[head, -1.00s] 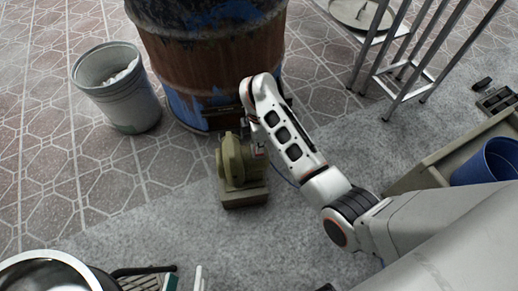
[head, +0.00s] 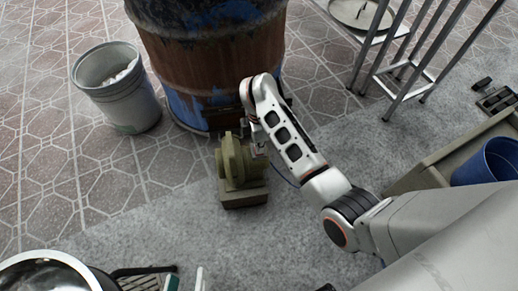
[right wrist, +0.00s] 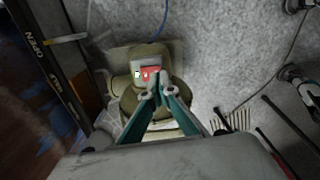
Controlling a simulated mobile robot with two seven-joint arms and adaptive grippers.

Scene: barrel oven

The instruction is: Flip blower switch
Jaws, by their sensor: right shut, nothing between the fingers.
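The olive-green blower (head: 230,162) stands on its base on the concrete in front of the barrel oven. In the right wrist view its switch box (right wrist: 141,65) is pale, with a red part and a small green mark. My right gripper (right wrist: 154,90) is shut and empty. Its tips overlap the lower edge of the red part in that view; I cannot tell whether they touch it. In the head view the right gripper is beside the blower, mostly hidden by my wrist. My left gripper (head: 186,281) shows only its two separated fingertips at the bottom edge.
The rusty barrel oven (head: 215,60) stands just behind the blower. A grey bin (head: 125,95) is at left, a metal bowl (head: 40,275) at bottom left. A metal rack (head: 375,60) and a crate with a blue bucket (head: 490,160) are at right. A blue cable leaves the blower.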

